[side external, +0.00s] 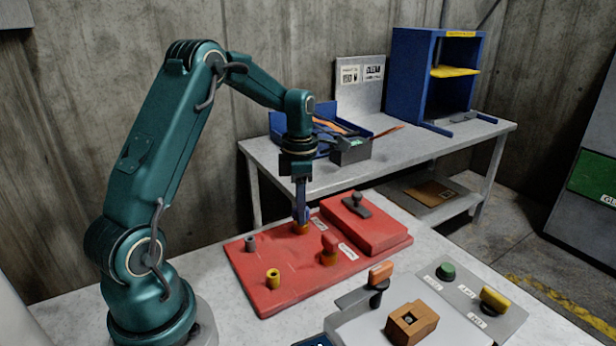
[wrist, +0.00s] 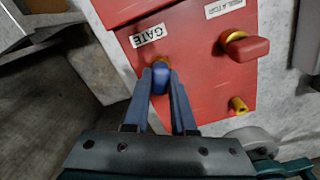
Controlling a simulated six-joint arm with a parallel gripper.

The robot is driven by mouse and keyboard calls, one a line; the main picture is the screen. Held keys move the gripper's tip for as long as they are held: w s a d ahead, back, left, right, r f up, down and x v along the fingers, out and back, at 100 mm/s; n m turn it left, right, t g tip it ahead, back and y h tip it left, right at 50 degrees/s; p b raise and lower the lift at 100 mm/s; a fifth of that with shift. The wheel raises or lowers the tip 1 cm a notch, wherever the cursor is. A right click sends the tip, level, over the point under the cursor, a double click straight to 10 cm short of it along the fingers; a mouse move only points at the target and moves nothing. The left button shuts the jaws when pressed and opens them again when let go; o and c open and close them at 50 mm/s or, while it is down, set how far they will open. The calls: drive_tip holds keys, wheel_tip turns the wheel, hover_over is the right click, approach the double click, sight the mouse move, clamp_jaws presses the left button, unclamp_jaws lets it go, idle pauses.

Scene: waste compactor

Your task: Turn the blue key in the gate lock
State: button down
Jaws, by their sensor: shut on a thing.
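The blue key (wrist: 160,82) stands in the brass gate lock (wrist: 160,60), just below the GATE label (wrist: 148,35) in the wrist view. My gripper (wrist: 161,76) is shut on the key, with one finger on each side of it. In the side external view my gripper (side external: 301,213) points straight down over the lock (side external: 301,228) on the red panel (side external: 262,296). There the fingers mostly hide the key, and I cannot tell its turn angle.
A red key (wrist: 250,48) sits in another brass lock beside the gate lock. A bare brass post (side external: 273,278) and a grey post (side external: 250,243) stand on the panel. A raised red box (side external: 368,232) with a dark handle (side external: 355,205) lies right of my gripper.

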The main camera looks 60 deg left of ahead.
drive_tip(key=shift+n, duration=0.5)
drive_tip(key=shift+n, duration=2)
drive_tip(key=shift+f, duration=0.15)
drive_tip(key=c, duration=0.7)
unclamp_jaws()
drive_tip(key=shift+o, duration=0.2)
drive_tip(key=shift+c, duration=0.4)
